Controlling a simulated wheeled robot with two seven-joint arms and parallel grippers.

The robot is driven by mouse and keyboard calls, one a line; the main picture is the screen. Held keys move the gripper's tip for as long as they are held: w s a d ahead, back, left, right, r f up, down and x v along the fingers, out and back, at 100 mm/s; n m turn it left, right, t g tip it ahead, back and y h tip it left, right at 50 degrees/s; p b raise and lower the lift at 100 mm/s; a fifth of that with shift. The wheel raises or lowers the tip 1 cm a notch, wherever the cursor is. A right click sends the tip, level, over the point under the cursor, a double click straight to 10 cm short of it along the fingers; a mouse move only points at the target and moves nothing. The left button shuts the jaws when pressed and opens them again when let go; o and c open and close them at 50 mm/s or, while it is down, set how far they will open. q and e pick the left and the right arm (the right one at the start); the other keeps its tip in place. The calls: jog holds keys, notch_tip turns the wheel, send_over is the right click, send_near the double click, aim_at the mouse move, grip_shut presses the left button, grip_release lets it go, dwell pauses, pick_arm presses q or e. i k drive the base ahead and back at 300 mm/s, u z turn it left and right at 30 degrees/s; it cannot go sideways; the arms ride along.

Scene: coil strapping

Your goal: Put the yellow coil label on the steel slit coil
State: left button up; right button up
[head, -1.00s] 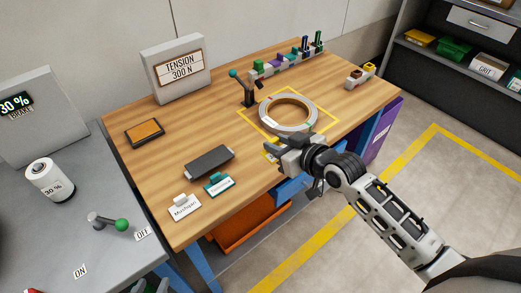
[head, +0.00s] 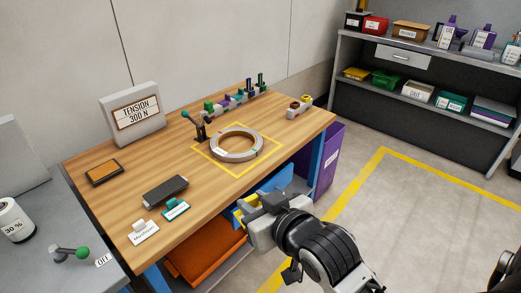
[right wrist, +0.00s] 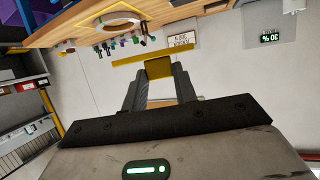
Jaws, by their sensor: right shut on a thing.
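The steel slit coil (head: 216,154) is a grey ring lying flat inside a yellow square outline on the wooden table. It also shows at the top of the right wrist view. My right gripper (head: 243,214) is in front of the table's front edge, apart from the coil and nearer to me. In the right wrist view its fingers (right wrist: 158,85) are shut on the yellow coil label (right wrist: 158,68), which has a block-like tab and a thin yellow strip beyond it. In the head view the gripper mostly hides the label. My left gripper is not in view.
A lever post (head: 200,132) stands beside the coil, with a rack of coloured pieces (head: 232,103) behind. A dark block (head: 165,191), a teal label (head: 176,210) and a white label (head: 143,233) lie at the left front. An orange bin (head: 205,262) is below the table.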

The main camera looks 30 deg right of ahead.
aim_at(252, 131)
jog(key=k, duration=1.35)
jog(key=z, duration=0.65)
jog(key=i, duration=0.85)
jog(key=z, duration=0.35)
jog(key=i, duration=1)
jog(key=u, duration=1.05)
jog(key=i, duration=0.5)
jog(key=u, duration=0.45)
